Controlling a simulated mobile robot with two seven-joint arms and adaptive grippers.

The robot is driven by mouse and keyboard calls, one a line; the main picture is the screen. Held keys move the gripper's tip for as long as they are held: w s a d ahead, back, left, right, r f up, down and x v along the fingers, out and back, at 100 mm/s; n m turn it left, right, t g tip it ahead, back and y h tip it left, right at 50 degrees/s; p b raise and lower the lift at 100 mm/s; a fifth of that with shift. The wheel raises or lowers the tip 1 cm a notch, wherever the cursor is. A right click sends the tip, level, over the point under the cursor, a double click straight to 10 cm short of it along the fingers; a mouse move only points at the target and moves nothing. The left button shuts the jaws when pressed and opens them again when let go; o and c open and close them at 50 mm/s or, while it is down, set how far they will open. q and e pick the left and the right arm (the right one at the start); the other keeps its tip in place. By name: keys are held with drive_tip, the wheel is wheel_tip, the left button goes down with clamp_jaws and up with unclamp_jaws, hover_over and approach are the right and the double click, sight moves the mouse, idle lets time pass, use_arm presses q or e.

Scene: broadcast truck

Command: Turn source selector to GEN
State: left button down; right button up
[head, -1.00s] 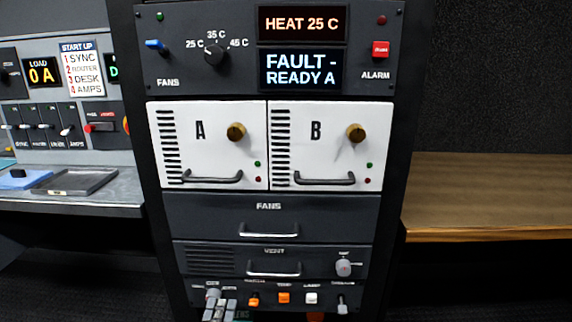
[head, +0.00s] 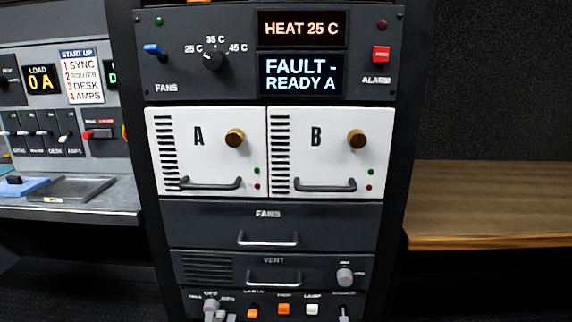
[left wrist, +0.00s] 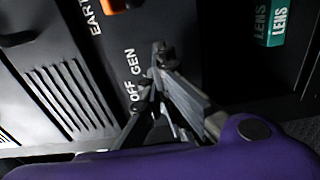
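The source selector (head: 211,306) is a small pale grey knob at the lower left of the rack's bottom panel, cut by the lower edge of the head view. Its printed labels lie around it. The left wrist view shows OFF and GEN beside my left gripper (left wrist: 160,82). The dark, narrow fingers reach the panel at the selector, close beside these words. The fingers hide the knob there, so its pointing direction and their hold on it are unclear. In the head view only a bit of the gripper shows at the bottom edge. My right gripper is out of view.
Orange and white switches (head: 283,310) sit right of the selector. Above are the vent drawer (head: 205,268), the fans drawer (head: 205,222) and white modules A and B. A wooden counter (head: 490,200) is at right, a grey desk (head: 110,205) at left.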

use_arm(q)
drive_tip(key=shift+a+f, duration=0.1)
drive_tip(key=shift+a, duration=0.05)
drive_tip(key=shift+s+d+f, duration=0.1)
drive_tip(key=shift+d, duration=0.15)
drive_tip(key=shift+s, duration=0.15)
drive_tip(key=shift+s+d+p, duration=0.1)
drive_tip(key=shift+s+p, duration=0.35)
drive_tip(key=shift+s, duration=2.35)
